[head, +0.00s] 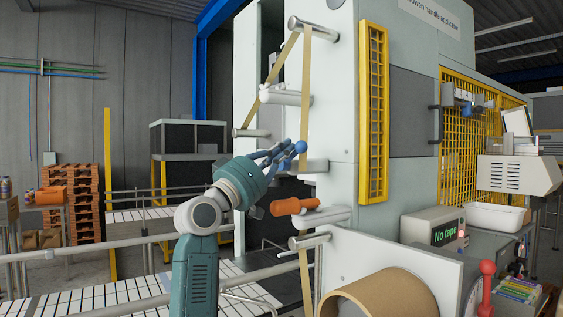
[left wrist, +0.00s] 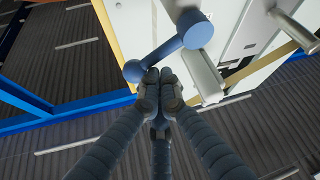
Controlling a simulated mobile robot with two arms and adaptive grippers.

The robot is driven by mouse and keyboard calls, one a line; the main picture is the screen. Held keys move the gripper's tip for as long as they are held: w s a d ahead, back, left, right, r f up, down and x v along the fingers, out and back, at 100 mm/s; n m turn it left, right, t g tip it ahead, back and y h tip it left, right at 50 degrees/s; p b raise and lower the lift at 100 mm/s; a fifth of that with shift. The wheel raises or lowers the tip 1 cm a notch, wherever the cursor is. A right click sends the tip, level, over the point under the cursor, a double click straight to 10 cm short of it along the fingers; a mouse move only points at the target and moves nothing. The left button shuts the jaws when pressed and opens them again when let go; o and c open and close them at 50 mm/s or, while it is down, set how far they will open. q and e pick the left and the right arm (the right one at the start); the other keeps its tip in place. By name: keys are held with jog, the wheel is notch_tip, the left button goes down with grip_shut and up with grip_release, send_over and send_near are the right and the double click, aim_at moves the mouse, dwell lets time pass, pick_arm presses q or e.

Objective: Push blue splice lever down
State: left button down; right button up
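The blue splice lever (left wrist: 163,50) shows in the left wrist view as a straight bar with a round knob at its lower left end and a larger round end at its upper right. In the head view its blue knob (head: 300,147) shows at the machine's front, beside the tan tape strip. My left gripper (left wrist: 160,78) has its fingers drawn together, with the tips right at the lever near the knob. I cannot tell whether they touch it. In the head view this gripper (head: 287,150) reaches the lever from the left. My right gripper is not in view.
An orange handle (head: 295,206) sticks out below my left gripper. Metal rollers (head: 285,97) carry the tan tape (head: 306,110) down the machine. A display (head: 433,231) reads "No tape". A red-knobbed lever (head: 487,268) and a large cardboard roll (head: 375,296) are at lower right.

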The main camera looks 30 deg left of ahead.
pick_arm(q)
jog(key=shift+s+d+f+m+h+b, duration=0.1)
jog(key=shift+d+f+m+h+b, duration=0.25)
jog(key=shift+f+m+h+b, duration=0.3)
jog(key=shift+s+d+f+m+h+b, duration=0.1)
jog(key=shift+d+f+m+h+b, duration=0.35)
jog(key=shift+b, duration=0.4)
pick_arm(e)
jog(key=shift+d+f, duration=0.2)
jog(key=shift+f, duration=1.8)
pick_arm(q)
jog(key=shift+a, duration=0.1)
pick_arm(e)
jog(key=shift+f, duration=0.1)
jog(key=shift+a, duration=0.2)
pick_arm(q)
jog(key=shift+r, duration=0.15)
jog(key=s+a+f+b, duration=0.1)
jog(key=s+a+b, duration=0.1)
jog(key=s, duration=0.6)
jog(key=shift+s+a+f, duration=0.25)
jog(key=shift+s+a, duration=0.15)
jog(key=shift+a, duration=0.4)
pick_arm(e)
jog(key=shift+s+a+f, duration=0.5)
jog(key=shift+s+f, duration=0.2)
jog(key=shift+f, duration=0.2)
